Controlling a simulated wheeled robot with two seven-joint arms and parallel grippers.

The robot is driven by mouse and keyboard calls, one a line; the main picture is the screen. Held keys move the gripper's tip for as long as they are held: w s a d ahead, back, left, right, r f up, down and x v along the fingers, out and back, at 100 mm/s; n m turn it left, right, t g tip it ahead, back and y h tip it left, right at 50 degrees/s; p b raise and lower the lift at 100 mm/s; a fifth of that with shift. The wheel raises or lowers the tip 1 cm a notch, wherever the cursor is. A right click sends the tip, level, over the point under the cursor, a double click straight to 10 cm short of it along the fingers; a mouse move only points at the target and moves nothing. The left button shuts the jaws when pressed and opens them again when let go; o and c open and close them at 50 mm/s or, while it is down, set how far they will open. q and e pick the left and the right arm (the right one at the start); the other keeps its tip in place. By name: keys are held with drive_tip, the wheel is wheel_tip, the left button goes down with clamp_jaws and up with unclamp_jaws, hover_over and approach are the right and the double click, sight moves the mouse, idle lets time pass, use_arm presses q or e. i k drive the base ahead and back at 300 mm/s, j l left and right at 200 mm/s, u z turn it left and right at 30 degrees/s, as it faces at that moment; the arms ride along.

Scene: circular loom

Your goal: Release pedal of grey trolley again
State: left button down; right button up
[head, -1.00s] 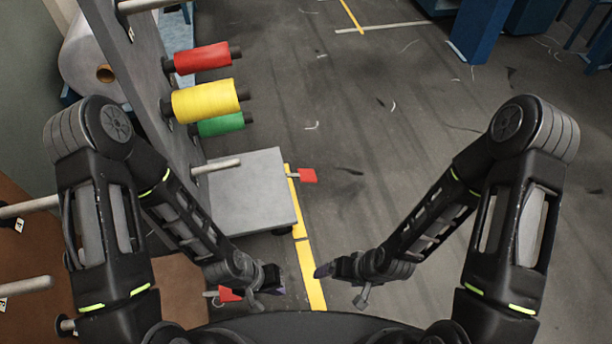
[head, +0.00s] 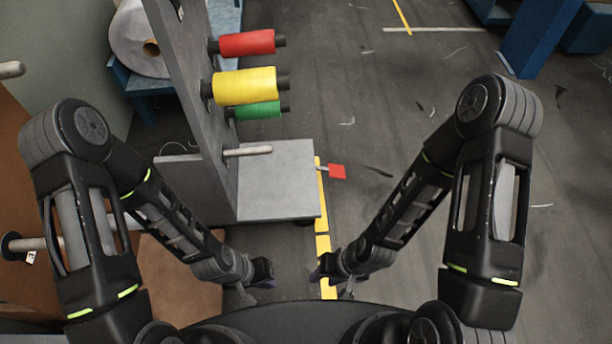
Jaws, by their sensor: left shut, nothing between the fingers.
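The grey trolley (head: 280,188) stands left of centre, with a flat grey base and an upright panel. Its red pedal (head: 337,171) sticks out on a short rod from the right side of the base, above the yellow floor line. My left gripper (head: 260,278) is shut and empty, below the trolley base and apart from the pedal. My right gripper (head: 325,274) hangs over the yellow line, below the pedal and not touching it. Its fingers are dark and small, so its opening is unclear.
Red (head: 247,43), yellow (head: 245,87) and green (head: 258,110) spools sit on the trolley's panel. A brown panel with pegs (head: 150,270) lies at the lower left. A large white roll (head: 138,38) stands behind.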

sight(335, 171)
drive_tip(key=i+l+u, duration=0.25)
drive_tip(key=l+u, duration=0.3)
drive_tip(key=i+l+u, duration=0.25)
drive_tip(key=l+u, duration=0.25)
drive_tip(key=l, duration=0.15)
drive_tip(key=i+l+u, duration=0.15)
drive_tip(key=l, duration=1.15)
drive_tip(key=l+u, duration=0.15)
drive_tip(key=l, duration=1.2)
